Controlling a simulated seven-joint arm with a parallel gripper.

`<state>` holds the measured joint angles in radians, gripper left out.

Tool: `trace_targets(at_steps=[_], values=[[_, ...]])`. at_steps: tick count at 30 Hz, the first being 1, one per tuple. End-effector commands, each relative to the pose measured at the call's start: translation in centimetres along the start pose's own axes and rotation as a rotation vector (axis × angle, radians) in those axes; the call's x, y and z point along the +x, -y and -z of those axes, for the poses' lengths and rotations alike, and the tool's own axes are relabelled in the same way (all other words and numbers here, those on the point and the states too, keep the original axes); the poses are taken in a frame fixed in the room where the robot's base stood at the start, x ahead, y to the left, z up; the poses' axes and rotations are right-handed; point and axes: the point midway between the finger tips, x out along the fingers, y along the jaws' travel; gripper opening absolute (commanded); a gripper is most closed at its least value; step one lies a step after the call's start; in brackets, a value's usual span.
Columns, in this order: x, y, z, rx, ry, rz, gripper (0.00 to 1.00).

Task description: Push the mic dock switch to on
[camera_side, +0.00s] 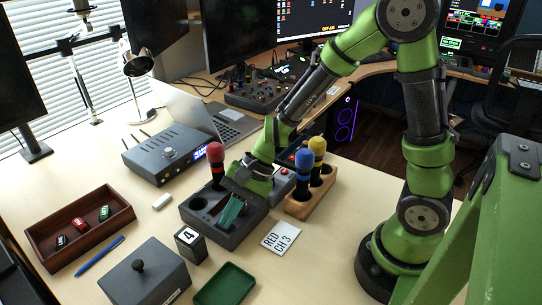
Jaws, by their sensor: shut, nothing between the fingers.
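The mic dock (249,229) is a dark grey block in the middle of the desk. A red-topped microphone (216,165) stands upright in it, and an empty round hole shows at its left. My gripper (230,214) is shut and empty, with teal fingers pointing down over the top of the dock. Whether the fingertips touch the dock, I cannot tell. The dock's switch is not distinguishable; the fingers and gripper cover part of the dock's top.
A wooden holder (301,211) with blue- and yellow-topped microphones stands close right. A card (281,238) lies in front of it. A numbered block (190,244), a grey knobbed box (150,280) and a green tray (226,286) are nearer. A grey unit (165,157) stands behind left.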

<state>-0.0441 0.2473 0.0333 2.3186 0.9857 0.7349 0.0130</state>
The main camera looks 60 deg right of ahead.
Motion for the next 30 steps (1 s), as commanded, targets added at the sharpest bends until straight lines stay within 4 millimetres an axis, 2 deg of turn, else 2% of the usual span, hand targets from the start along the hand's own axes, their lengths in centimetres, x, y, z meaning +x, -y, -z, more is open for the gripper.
trace_targets(at_steps=[17, 30], values=[[0.4, -0.2, 0.2, -0.001, 0.000, 0.000, 0.00], [-0.8, 0.4, -0.5, -0.001, 0.000, 0.000, 0.00]])
